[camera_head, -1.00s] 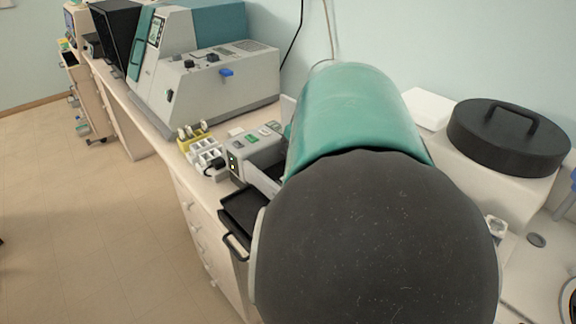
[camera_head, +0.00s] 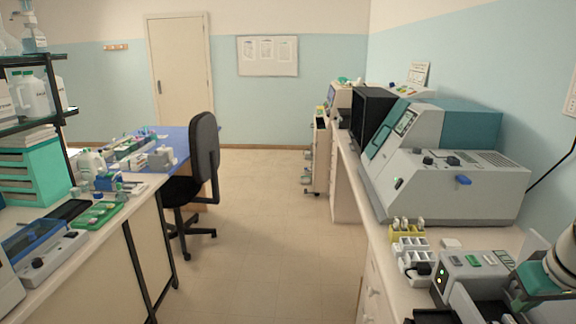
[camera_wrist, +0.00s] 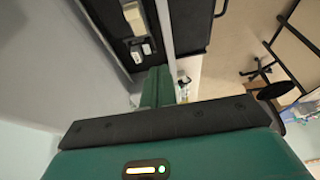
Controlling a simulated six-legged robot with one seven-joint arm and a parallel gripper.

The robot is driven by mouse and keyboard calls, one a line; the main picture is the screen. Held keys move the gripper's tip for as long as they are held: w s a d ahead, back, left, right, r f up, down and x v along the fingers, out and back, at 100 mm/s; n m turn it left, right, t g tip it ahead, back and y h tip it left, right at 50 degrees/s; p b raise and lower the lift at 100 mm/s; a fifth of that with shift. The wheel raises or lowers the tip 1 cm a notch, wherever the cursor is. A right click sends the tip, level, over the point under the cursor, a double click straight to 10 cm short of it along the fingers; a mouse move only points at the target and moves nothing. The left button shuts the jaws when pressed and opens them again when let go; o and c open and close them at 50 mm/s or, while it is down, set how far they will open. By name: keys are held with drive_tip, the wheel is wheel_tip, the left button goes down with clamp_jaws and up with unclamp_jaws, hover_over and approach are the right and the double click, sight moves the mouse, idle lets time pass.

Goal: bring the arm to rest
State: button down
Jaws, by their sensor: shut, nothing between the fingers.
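My gripper (camera_wrist: 158,75) shows in the wrist view, its two green fingers together with nothing between them. Beyond the fingertips is a dark tray or recess (camera_wrist: 118,28) with small pale pieces in it. I cannot tell how far the fingertips are from it. In the head view, part of my arm, green and white, shows at the lower right edge, over the right bench beside a grey device with green lights (camera_head: 470,280). The gripper itself cannot be made out there.
A large grey and teal machine (camera_head: 455,185) stands on the right bench, with yellow and white racks (camera_head: 408,245) in front. A left bench holds bottles and a green tray (camera_head: 93,217). A black office chair (camera_head: 203,160) stands beyond. The floor (camera_head: 270,240) between benches is clear.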

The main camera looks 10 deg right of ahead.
drive_tip(key=a+f+n, duration=0.1)
drive_tip(key=a+f, duration=0.1)
drive_tip(key=a, duration=1.3)
drive_tip(key=a+f+n+t, duration=0.1)
drive_tip(key=a+f, duration=0.1)
drive_tip(key=a, duration=1.4)
drive_tip(key=shift+w+a+f+t+y, duration=0.2)
drive_tip(key=shift+w+f+t+y, duration=0.1)
drive_tip(key=shift+w+y, duration=0.1)
